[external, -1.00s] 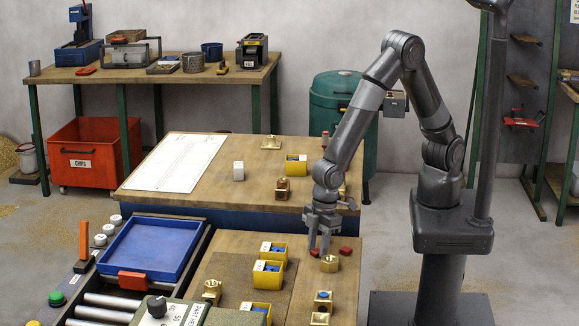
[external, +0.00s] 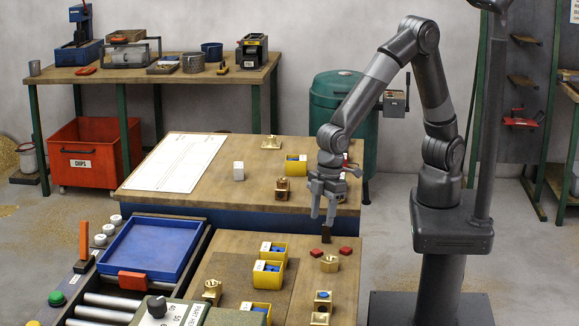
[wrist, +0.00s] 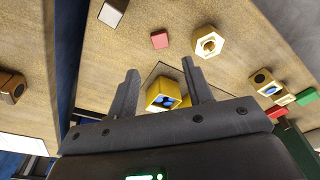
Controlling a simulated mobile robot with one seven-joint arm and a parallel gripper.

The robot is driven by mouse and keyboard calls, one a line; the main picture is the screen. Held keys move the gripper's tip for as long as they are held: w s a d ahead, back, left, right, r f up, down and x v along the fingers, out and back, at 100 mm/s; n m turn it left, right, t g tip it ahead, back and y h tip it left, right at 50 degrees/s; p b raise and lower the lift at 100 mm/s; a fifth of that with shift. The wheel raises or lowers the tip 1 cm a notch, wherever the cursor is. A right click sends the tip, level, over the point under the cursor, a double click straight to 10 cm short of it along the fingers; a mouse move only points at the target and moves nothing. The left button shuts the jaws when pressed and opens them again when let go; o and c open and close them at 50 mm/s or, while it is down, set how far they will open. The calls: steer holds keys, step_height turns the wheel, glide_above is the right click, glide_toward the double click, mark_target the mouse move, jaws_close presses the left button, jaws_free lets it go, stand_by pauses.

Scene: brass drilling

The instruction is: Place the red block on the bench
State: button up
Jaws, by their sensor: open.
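Two small red blocks lie on the near wooden bench (external: 230,243) in the external view, a left one (external: 316,252) and a right one (external: 345,251). They lie apart, just behind a brass hex piece (external: 329,264). My gripper (external: 323,222) is open and empty above the back edge of this bench, higher than the blocks. In the wrist view one red block (wrist: 159,40) lies beyond the fingertips, beside the brass hex piece (wrist: 208,42); I cannot tell which of the two it is.
A dark upright block (external: 326,235) stands close below my fingers. Yellow bins with blue contents (external: 268,272) and brass parts (external: 322,299) share the near bench. A blue tray (external: 150,248) is at the left. The rear table holds a white block (external: 238,171) and more brass parts.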

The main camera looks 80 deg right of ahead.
steer(key=shift+s+d+r, duration=0.15)
steer(key=shift+r, duration=1.15)
steer(key=d+r+m+t, duration=0.1)
steer(key=d+r+m, duration=0.1)
steer(key=d+r, duration=0.55)
steer(key=d+r+m+t, duration=0.15)
steer(key=d+r, duration=0.35)
steer(key=d, duration=0.6)
steer(key=s+d+r+m+t, duration=0.1)
steer(key=s+d+r+m, duration=0.1)
steer(key=s+d, duration=0.4)
steer(key=s+d+r+m+t+h, duration=0.1)
steer(key=s+d+r+m, duration=0.1)
steer(key=s+d, duration=0.4)
steer(key=d+m, duration=0.1)
steer(key=d, duration=0.3)
steer(key=shift+m, duration=0.25)
